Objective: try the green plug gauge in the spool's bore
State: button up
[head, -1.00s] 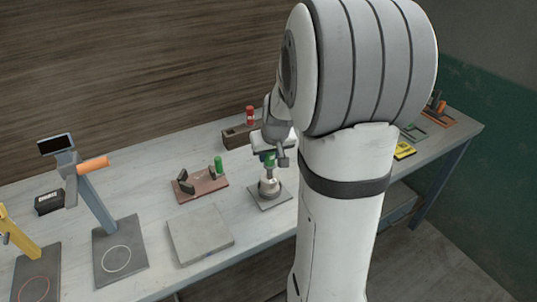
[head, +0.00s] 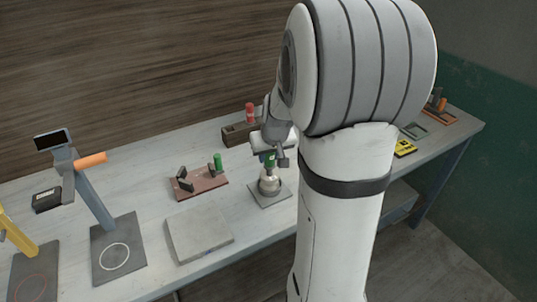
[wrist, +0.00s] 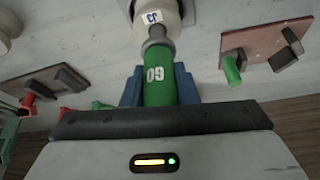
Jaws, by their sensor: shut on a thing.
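My gripper (wrist: 158,84) is shut on the green plug gauge (wrist: 157,92); its blue fingers sit on either side of the green handle, which bears white digits. The gauge's grey end (wrist: 157,38) points at the pale spool (wrist: 152,14), overlapping its near edge in the wrist view. In the head view the spool (head: 270,186) stands on a grey square plate (head: 256,197), with my gripper (head: 269,152) and the green handle just above it. The bore is hidden, so I cannot tell whether the grey end is inside it.
A red-brown rack (head: 206,190) with a green peg (head: 218,162) stands to the left. A grey flat block (head: 198,234) lies in front of it. A stand with an orange handle (head: 90,160) is further left. A brown block with a red peg (head: 249,112) stands behind.

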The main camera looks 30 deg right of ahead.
aim_at(269, 164)
jog(key=shift+f+b, duration=1.4)
jog(key=shift+f, duration=0.2)
jog(key=shift+s+a+f, duration=0.1)
jog(key=shift+s+f, duration=0.1)
jog(key=shift+f, duration=0.05)
dwell(1.0)
jog(key=shift+r, duration=0.15)
jog(key=shift+w+r+p, duration=0.2)
jog(key=shift+r+p, duration=2.4)
jog(key=shift+r, duration=1.7)
